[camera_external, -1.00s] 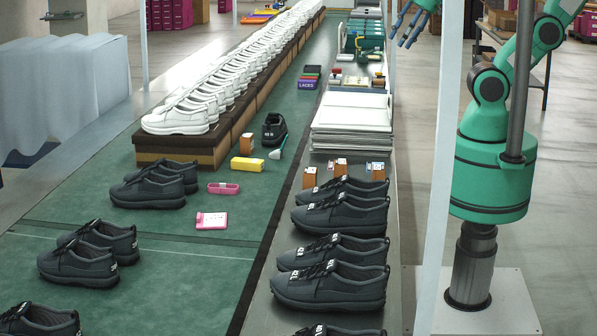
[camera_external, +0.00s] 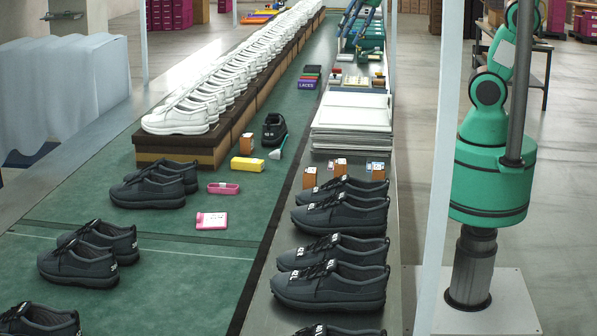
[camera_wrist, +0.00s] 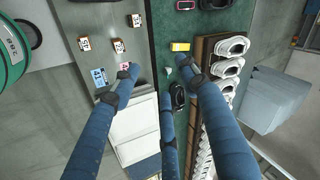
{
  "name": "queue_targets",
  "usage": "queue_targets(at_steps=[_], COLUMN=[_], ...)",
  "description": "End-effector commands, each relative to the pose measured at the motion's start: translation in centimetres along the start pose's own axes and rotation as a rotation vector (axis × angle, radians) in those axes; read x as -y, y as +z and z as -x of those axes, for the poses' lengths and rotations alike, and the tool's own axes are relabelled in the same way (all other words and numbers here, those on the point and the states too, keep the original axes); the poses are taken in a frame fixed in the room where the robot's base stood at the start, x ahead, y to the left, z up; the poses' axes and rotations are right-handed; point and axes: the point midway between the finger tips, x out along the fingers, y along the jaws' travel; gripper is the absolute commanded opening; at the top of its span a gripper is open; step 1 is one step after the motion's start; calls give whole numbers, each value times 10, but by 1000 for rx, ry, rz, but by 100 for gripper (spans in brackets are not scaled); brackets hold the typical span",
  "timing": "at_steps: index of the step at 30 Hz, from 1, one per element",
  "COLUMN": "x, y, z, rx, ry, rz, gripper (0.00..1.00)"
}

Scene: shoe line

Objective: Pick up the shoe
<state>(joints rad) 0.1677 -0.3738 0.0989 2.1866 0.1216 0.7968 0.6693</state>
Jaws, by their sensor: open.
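A single small dark shoe (camera_external: 274,129) stands on the green belt, right of the row of white shoes. It also shows in the wrist view (camera_wrist: 178,97), partly behind a blue finger. My gripper (camera_wrist: 158,68) is open, its three blue fingers spread and empty. In the external view its blue fingers (camera_external: 350,30) point down at the top edge, over the far part of the grey strip, with the rest cut off. It is apart from the shoe. Larger dark shoes stand in front, on the belt (camera_external: 155,186) and on the grey strip (camera_external: 340,214).
White shoes (camera_external: 177,118) line a raised brown platform. Stacked white trays (camera_external: 350,125) and small orange boxes (camera_external: 310,177) stand on the grey strip. A thin post rises at right.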

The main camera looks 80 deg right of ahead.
Motion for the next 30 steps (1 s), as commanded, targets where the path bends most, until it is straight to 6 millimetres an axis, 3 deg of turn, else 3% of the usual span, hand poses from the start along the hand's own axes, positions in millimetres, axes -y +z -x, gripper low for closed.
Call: queue_targets(at_steps=[9, 15, 23, 30], x=[18, 17, 2, -27], y=[-83, -135, -200, -256], z=[-69, -119, -192, -266], rx=[12, 14, 11, 3], ry=[14, 23, 35, 46], rz=[-442, -724, -1093, -1436], gripper=[44, 44, 44, 44])
